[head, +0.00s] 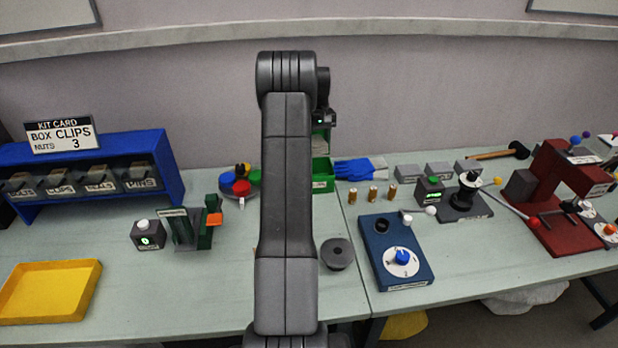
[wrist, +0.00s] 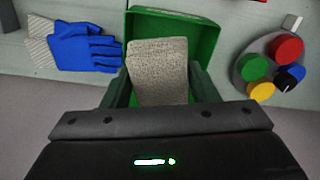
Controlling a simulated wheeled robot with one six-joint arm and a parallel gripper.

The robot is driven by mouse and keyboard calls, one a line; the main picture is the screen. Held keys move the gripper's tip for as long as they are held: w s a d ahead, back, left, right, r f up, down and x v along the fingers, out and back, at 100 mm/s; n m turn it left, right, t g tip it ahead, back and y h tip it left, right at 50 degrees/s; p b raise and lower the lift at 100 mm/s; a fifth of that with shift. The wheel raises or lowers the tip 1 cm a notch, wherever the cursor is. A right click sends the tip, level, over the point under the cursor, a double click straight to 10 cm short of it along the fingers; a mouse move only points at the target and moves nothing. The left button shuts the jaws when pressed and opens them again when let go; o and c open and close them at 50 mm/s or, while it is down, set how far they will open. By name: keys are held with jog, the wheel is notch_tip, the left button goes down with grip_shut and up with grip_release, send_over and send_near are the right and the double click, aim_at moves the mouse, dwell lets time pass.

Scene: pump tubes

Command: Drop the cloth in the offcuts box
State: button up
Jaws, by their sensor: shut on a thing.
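The cloth (wrist: 158,65) is a grey, speckled, flat piece in the wrist view. My gripper (wrist: 160,88) is shut on it, with a dark green finger at each side. The cloth stands out from the fingers over the open green box (wrist: 208,38), covering part of its inside. I cannot tell how far above the box floor it is. In the head view the green box (head: 323,176) stands at the back of the table, partly behind my arm; its label is too small to read.
Blue gloves (wrist: 85,48) lie beside the box on one side. A round holder with coloured knobs (wrist: 268,68) is on the other. A yellow tray (head: 48,292), a blue dial panel (head: 395,252) and a grey spool (head: 337,254) stand nearer the front.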

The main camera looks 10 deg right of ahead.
notch_tip(320, 180, down, 4)
jog(key=shift+f+b, duration=0.1)
jog(key=shift+b, duration=1.05)
jog(key=o, duration=1.1)
jog(key=shift+r, duration=0.2)
notch_tip(320, 180, up, 14)
jog(key=shift+f+b, duration=0.2)
jog(key=shift+b, duration=0.75)
jog(key=shift+f, duration=0.1)
